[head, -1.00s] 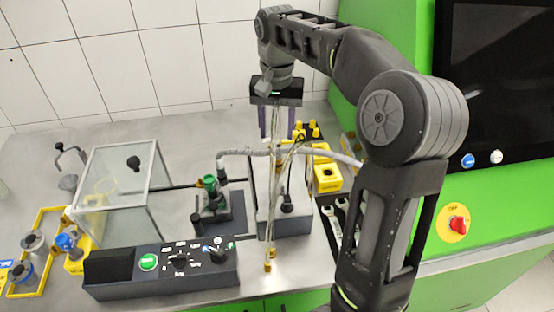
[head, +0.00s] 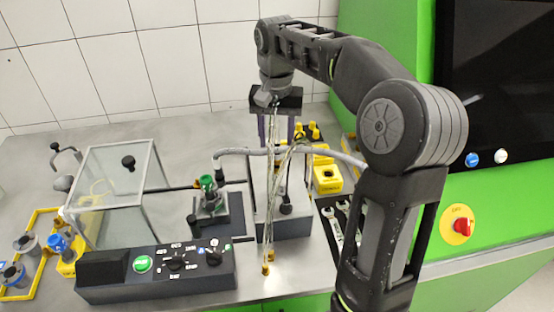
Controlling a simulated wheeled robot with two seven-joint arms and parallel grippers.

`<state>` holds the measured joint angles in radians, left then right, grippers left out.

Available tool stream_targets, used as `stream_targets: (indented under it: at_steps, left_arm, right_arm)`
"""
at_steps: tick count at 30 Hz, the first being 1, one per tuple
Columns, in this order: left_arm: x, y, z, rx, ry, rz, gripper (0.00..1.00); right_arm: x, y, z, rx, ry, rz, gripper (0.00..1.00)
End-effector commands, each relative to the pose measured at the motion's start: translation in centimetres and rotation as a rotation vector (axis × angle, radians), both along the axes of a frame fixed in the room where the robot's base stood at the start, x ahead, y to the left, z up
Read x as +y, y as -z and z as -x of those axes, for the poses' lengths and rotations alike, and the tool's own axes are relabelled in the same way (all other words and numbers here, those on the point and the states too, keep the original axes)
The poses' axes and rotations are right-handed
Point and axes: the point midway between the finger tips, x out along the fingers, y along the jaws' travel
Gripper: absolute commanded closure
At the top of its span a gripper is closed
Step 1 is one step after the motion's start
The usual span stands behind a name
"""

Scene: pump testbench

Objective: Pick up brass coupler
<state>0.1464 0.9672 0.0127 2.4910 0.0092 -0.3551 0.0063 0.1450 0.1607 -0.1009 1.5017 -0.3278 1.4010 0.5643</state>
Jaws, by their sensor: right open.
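A small brass piece (head: 265,269), which looks like the brass coupler, is near the front edge of the grey bench. It sits at the lower end of thin, pale hoses or wires that hang down past the pump stand. My right gripper (head: 277,132) points down above the back of the stand, well behind the brass piece. Its two fingers are apart, with the thin lines passing in front of them. I see nothing clearly held between them. My left gripper is out of view.
A black control box (head: 155,275) with a green button and a clear-walled case (head: 115,205) stand at left. A green-topped valve (head: 208,190) is left of the grey stand (head: 290,222). Wrenches and a yellow block (head: 326,178) are at right.

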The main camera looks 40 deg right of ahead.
Motion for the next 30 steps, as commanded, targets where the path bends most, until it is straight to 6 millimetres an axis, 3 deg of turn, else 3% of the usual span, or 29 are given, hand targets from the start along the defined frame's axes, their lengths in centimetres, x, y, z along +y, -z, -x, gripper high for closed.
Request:
stream_targets:
  at_steps: [12, 30]
  left_arm:
    - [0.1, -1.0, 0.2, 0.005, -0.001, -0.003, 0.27]
    - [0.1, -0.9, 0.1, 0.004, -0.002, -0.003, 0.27]
  right_arm:
    - [0.0, 4.8, 0.3, 0.003, 0.001, 0.0, 0.53]
    - [0.0, 4.9, 0.2, 0.0, 0.0, 0.0, 0.53]
